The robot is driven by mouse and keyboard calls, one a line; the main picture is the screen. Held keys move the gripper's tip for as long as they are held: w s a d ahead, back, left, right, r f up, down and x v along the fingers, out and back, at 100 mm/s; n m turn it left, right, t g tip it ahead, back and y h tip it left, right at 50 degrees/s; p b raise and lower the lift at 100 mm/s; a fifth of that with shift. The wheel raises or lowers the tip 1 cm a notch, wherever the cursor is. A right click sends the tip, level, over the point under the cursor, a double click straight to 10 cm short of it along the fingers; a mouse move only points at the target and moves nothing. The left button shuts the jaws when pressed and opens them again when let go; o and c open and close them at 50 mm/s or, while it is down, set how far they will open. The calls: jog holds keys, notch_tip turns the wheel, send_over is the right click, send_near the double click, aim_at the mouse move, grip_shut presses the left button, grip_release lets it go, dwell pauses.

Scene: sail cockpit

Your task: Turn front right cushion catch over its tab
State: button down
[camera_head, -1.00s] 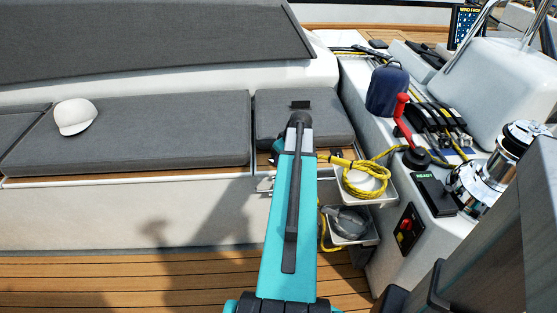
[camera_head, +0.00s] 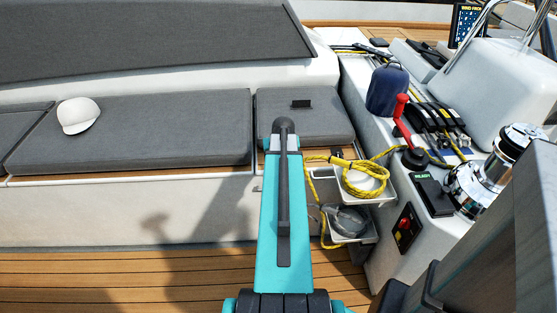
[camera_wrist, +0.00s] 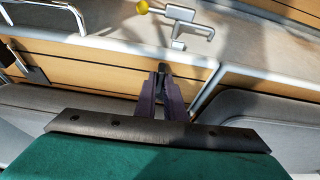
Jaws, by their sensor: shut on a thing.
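The right seat cushion (camera_head: 320,125) is grey and lies on the bench, with a small black tab or block (camera_head: 301,104) on top. In the wrist view my gripper (camera_wrist: 163,78) has its dark fingers close together at the wooden ledge (camera_wrist: 105,67), between two grey cushions. It is shut on a small dark piece, which seems to be the catch, mostly hidden by the fingers. Whether that piece lies over its tab I cannot tell. A similar dark fitting (camera_wrist: 30,68) shows at the left of the wrist view. In the head view my arm hides the gripper.
Trays with yellow rope (camera_head: 365,180) and a grey coil (camera_head: 347,218) stand right of my arm. A white cap (camera_head: 78,115) lies on the left cushion.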

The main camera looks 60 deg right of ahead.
jog(key=shift+s+f+m, duration=0.1)
jog(key=shift+s+m, duration=0.1)
jog(key=shift+m, duration=0.1)
dwell(0.4)
jog(key=c, duration=1.8)
grip_release()
jog(key=shift+c, duration=0.2)
jog(key=shift+w, duration=0.1)
jog(key=v, duration=1.4)
jog(key=shift+p, duration=0.4)
jog(key=shift+w, duration=0.2)
